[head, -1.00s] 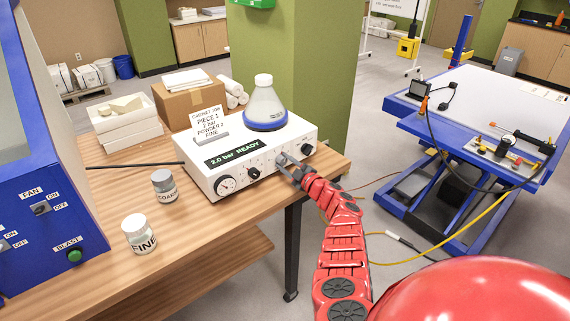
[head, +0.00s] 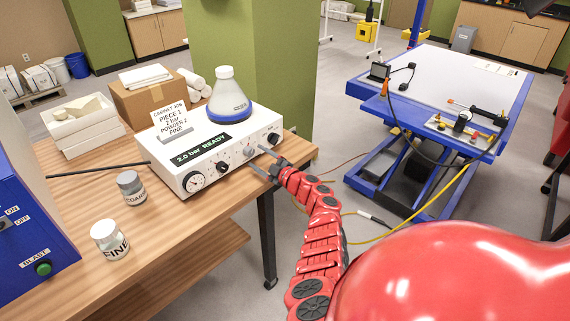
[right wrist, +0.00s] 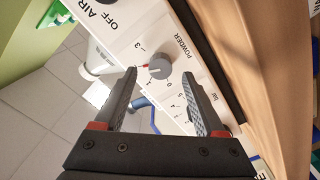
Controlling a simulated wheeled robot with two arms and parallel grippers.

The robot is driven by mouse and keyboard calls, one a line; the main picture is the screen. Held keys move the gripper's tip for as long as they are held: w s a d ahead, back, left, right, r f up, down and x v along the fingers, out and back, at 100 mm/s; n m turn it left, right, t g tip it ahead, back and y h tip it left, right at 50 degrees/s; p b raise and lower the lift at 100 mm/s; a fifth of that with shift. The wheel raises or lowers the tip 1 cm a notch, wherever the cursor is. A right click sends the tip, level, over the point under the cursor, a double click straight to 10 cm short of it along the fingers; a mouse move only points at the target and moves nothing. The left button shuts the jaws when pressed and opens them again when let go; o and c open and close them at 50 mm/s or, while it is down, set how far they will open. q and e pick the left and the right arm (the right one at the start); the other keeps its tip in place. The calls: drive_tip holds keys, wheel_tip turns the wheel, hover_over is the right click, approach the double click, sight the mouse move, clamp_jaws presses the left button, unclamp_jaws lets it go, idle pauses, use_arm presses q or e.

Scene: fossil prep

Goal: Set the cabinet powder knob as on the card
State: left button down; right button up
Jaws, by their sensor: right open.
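The white control box (head: 166,174) stands on the wooden bench, and its display reads "2.0 bar READY". The grey powder knob (head: 248,152) is on its front panel. In the right wrist view the powder knob (right wrist: 160,69) has its red mark on the side between the 1 and the 3; a 2 is not readable. My right gripper (head: 264,161) is open and empty, with its fingertips (right wrist: 159,73) either side of the knob in the picture, apart from it. My left gripper is out of view.
A flask (head: 228,98) stands on the box. A black knob (head: 222,167) and a gauge (head: 194,181) are left of the powder knob, another black knob (head: 272,138) right. Jars marked FINE (head: 109,240) and coarse (head: 131,187) stand in front. A blue lift table (head: 430,75) is at right.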

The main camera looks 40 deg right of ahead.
drive_tip(key=s+b, duration=0.1)
drive_tip(key=s, duration=1.2)
drive_tip(key=shift+s+d, duration=0.4)
drive_tip(key=shift+d, duration=0.05)
